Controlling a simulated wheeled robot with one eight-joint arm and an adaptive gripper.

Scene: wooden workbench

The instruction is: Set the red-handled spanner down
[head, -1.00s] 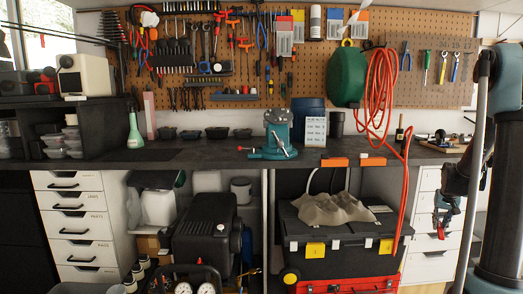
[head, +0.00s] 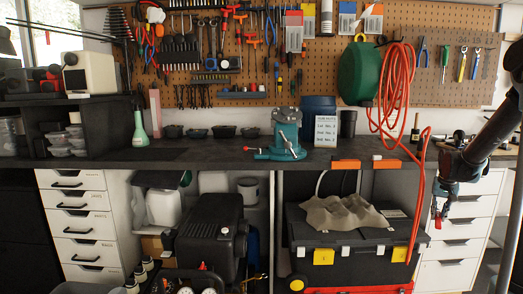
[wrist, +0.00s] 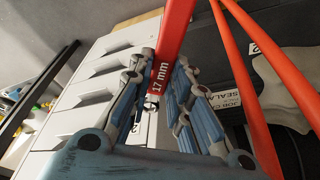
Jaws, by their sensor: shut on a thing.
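The red-handled spanner (wrist: 172,45) is held between the blue-grey fingers of my gripper (wrist: 160,85) in the wrist view. Its red handle carries the mark "17 mm" and runs up out of the top of that view. In the head view a small red part of the spanner (head: 437,211) shows below my gripper (head: 444,196). The gripper hangs at the right, in front of the white drawer unit and below the bench-top edge. The fingers hide part of the spanner.
The dark workbench top (head: 220,153) has clear room left of the teal vise (head: 283,140). A red hose (head: 416,215) hangs over the bench edge close left of my gripper. A black toolbox (head: 345,240) stands below. White drawers (head: 470,230) are behind the gripper.

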